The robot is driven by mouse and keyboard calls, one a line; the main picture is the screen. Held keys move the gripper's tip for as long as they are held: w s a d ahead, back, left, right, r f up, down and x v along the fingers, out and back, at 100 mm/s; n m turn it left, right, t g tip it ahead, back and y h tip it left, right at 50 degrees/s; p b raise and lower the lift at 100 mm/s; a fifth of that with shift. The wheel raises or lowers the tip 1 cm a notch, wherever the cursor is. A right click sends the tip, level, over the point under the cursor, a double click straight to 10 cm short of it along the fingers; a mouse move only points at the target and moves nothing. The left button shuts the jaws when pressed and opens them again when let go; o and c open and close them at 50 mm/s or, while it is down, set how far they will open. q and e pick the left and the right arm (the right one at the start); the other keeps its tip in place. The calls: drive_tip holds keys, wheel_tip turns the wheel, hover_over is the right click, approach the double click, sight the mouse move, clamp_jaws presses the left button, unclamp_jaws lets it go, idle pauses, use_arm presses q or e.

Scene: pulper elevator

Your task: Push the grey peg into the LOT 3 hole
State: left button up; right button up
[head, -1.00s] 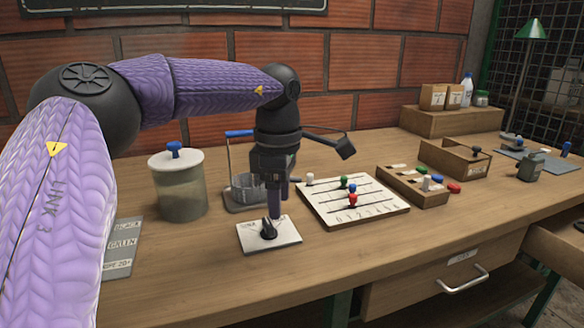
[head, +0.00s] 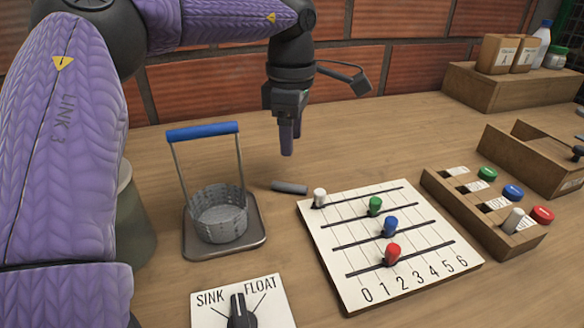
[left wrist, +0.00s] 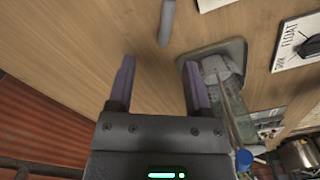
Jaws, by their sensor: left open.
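A dark grey cylindrical peg (head: 290,187) lies on its side on the table, between the wire basket and the white slider board. It also shows in the left wrist view (left wrist: 167,20). A wooden rack (head: 450,199) at the right has several labels and dark holes; a lighter grey peg (head: 513,220) stands in its front hole. The label lettering is too small to read surely, so I cannot tell which is LOT 3. My left gripper (head: 288,150) points down, open and empty, above the table behind the lying peg. Its two fingers (left wrist: 158,85) show apart in the left wrist view.
The wire basket (head: 219,216) with its blue handle stands on a tray left of the lying peg. The slider board (head: 350,281) has coloured knobs. A SINK/FLOAT dial card (head: 208,318) is at the front. Green, blue and red buttons line the rack's right side.

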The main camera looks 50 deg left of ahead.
sight(289, 185)
use_arm(q)
drive_tip(key=f+b, duration=0.1)
drive_tip(key=f, duration=0.2)
drive_tip(key=f+b, duration=0.2)
drive_tip(key=f, duration=0.1)
drive_tip(key=f+b, duration=0.1)
drive_tip(key=f, duration=0.2)
drive_tip(key=shift+s+d, duration=0.15)
drive_tip(key=shift+s, duration=0.25)
drive_tip(key=shift+r, duration=0.15)
use_arm(e)
drive_tip(key=f, duration=0.1)
drive_tip(key=s+f, duration=0.1)
drive_tip(key=f, duration=0.1)
drive_tip(key=s+f, duration=0.1)
drive_tip(key=shift+s+d+f, duration=0.1)
drive_tip(key=shift+d+f, duration=0.05)
use_arm(q)
drive_tip(key=shift+c, duration=0.3)
clamp_jaws()
use_arm(e)
drive_tip(key=shift+w+a, duration=0.2)
drive_tip(key=shift+a, duration=0.05)
